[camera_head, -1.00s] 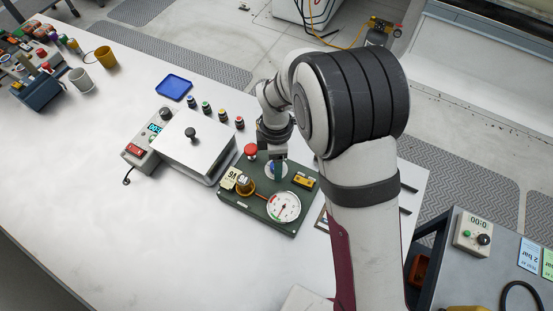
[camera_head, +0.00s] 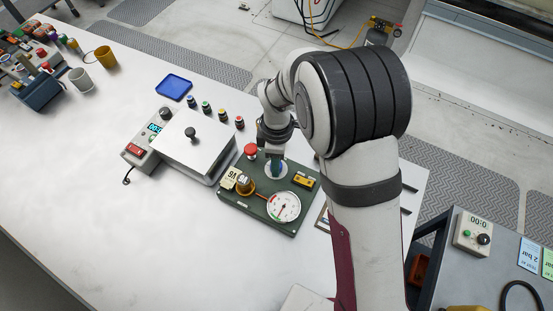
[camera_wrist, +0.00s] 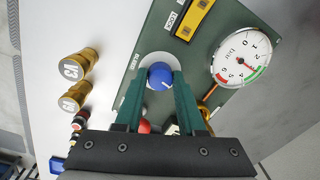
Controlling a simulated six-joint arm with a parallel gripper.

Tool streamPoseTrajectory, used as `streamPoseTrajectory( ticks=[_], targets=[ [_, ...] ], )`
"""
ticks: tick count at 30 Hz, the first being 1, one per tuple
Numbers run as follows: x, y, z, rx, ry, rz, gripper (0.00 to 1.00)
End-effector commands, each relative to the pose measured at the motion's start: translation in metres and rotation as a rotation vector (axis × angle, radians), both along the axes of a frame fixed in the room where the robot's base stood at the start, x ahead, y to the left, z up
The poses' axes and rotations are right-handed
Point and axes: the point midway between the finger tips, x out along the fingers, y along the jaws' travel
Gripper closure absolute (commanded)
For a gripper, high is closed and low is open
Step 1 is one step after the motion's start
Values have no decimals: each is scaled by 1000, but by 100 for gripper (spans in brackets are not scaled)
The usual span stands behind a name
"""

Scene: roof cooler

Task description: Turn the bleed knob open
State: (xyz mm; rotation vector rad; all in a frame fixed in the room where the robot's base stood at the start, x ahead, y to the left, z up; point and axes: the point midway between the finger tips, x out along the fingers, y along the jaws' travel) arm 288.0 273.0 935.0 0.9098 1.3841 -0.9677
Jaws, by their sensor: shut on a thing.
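The bleed knob (camera_wrist: 160,76) is a blue round knob with a white mark, set on a pale disc on a dark green panel (camera_wrist: 190,62). In the wrist view it sits between the tips of my gripper (camera_wrist: 158,84), which is shut on it with one green finger on each side. In the head view my gripper (camera_head: 277,160) points down at the green panel (camera_head: 246,208), and the knob is mostly hidden by the fingers. A round white gauge (camera_head: 284,207) is on the same panel; it also shows in the wrist view (camera_wrist: 240,55).
A red button (camera_head: 251,150), a brass fitting (camera_head: 244,185) and a yellow block (camera_head: 303,180) stand close around the knob. A silver-lidded box (camera_head: 190,143) stands to the left, with several small capped vials behind it. The table's front left is clear.

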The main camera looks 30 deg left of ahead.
Motion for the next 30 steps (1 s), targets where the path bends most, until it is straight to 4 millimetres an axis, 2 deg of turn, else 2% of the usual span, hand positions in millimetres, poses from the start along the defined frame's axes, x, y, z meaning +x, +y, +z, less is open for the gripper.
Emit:
streamPoseTrajectory(
  ticks=[30],
  targets=[
    [-1, 0, 0, 3, -1, -948, 100]
  ],
)
